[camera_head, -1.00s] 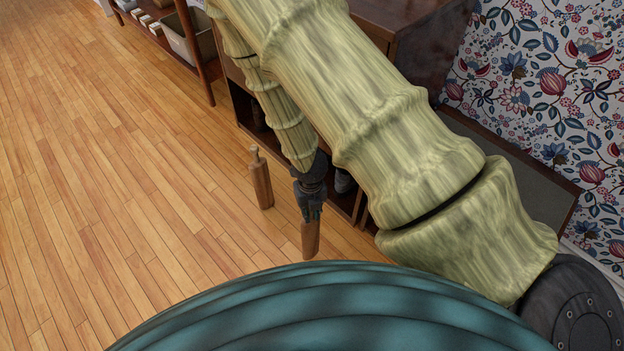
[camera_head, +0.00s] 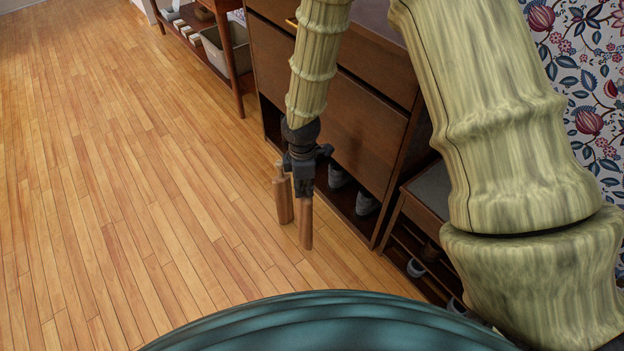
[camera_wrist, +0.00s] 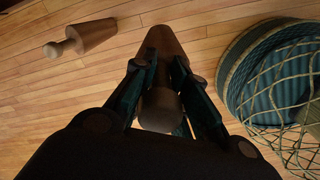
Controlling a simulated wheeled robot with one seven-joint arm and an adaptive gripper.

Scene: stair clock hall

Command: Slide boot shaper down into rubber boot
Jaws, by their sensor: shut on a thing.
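My gripper (camera_head: 304,188) points down and is shut on a wooden boot shaper (camera_head: 306,225). The shaper hangs upright below the fingers, apparently just above the floor. In the wrist view its rounded knob (camera_wrist: 160,112) sits between the two fingers and its body reaches beyond them. A second wooden boot shaper (camera_head: 284,203) with a knobbed top stands on the floor just left of and behind the held one. It also shows in the wrist view (camera_wrist: 92,36), apart from my gripper. I cannot make out a rubber boot for certain in either view.
A dark wooden cabinet (camera_head: 365,125) with drawers stands right of my gripper, grey footwear (camera_head: 367,204) in its low open shelf. A low rack (camera_head: 428,200) with more footwear is further right. A side table (camera_head: 236,72) holds a bin (camera_head: 226,50). The floor on the left is clear.

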